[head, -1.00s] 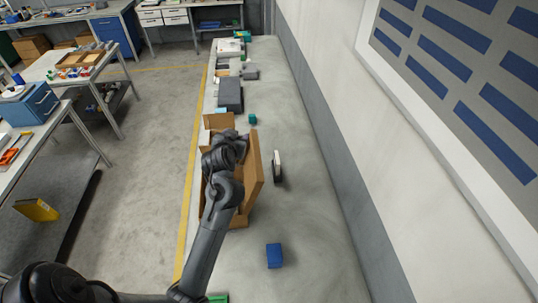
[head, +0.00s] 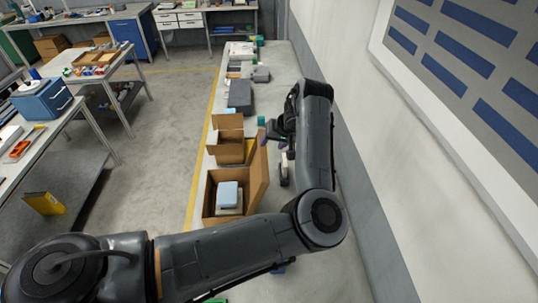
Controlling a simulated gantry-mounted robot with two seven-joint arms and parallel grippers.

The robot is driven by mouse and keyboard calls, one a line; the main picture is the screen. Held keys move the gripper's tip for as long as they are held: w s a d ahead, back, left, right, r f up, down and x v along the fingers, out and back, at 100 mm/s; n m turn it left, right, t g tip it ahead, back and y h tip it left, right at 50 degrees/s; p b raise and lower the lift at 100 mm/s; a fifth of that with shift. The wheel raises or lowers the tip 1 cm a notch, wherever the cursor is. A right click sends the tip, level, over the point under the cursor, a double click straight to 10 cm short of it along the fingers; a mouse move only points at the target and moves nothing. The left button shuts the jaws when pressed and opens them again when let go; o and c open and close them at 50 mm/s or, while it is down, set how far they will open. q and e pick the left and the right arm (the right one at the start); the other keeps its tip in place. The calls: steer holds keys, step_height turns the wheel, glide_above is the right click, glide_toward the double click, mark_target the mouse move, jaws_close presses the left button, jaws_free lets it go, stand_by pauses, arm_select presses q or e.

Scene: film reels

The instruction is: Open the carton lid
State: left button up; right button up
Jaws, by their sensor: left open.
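A brown carton (head: 207,190) stands on the long grey bench with its top open. A light blue box (head: 228,193) on a paler item shows inside it. The carton's lid (head: 259,172) stands up along the right side. My left gripper (head: 267,136) is open, near the lid's far end and a little to its right; I cannot tell whether it touches. My right gripper is not in view.
A second open brown carton (head: 231,150) stands just beyond. A pale round-edged item (head: 284,172) lies right of the lid, partly behind my arm. A dark grey box (head: 240,94) and several small things stand farther along the bench. A wall runs along the right.

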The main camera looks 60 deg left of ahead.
mark_target(264, 154)
arm_select(q)
steer(key=p+x, duration=0.1)
steer(key=x, duration=0.9)
steer(key=shift+f, duration=0.3)
jaws_close()
